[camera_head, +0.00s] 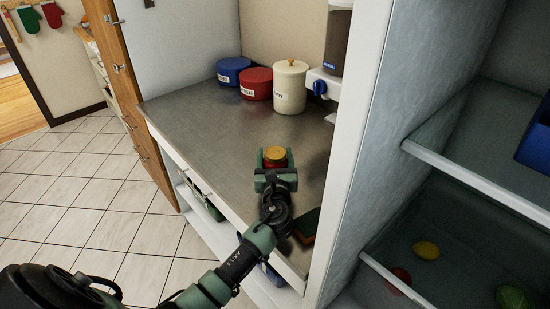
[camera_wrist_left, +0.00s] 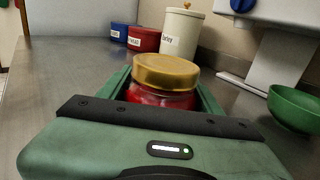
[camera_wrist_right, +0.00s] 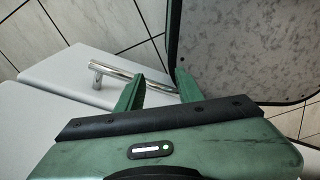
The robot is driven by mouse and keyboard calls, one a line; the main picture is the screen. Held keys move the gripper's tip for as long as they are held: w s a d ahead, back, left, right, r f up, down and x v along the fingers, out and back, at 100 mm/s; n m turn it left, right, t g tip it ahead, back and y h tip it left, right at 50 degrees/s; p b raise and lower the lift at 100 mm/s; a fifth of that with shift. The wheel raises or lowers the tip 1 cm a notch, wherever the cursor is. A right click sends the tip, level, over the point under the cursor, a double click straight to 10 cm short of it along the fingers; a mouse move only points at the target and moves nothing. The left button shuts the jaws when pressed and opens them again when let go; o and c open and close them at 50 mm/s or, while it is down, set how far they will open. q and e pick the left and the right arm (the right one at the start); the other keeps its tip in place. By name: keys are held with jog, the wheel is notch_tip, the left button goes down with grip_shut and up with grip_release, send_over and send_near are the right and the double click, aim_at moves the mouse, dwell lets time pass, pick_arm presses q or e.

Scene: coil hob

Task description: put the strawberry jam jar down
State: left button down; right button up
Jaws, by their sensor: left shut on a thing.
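The strawberry jam jar (camera_wrist_left: 160,96), red with a gold lid, is between the fingers of my left gripper (camera_head: 275,170), which is shut on it. The jar (camera_head: 275,153) is upright over the steel counter (camera_head: 225,135). Its base is hidden by the gripper, so I cannot tell whether it touches the counter. My right gripper (camera_wrist_right: 158,88) shows only in the right wrist view, with its fingers apart and no object held between them.
Blue (camera_head: 233,70), red (camera_head: 257,83) and cream (camera_head: 290,87) canisters stand at the counter's back. A white dispenser (camera_head: 325,84) stands at the right. A green bowl (camera_wrist_left: 294,108) is right of the jar. A metal bar handle (camera_wrist_right: 130,74) lies close to my right fingers. The counter left of the jar is clear.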

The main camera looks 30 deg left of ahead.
dwell(0.3)
pick_arm(q)
jog(key=shift+c, duration=1.5)
grip_release()
jog(key=shift+f, duration=0.1)
jog(key=b+v, duration=0.1)
jog(key=v, duration=1.1)
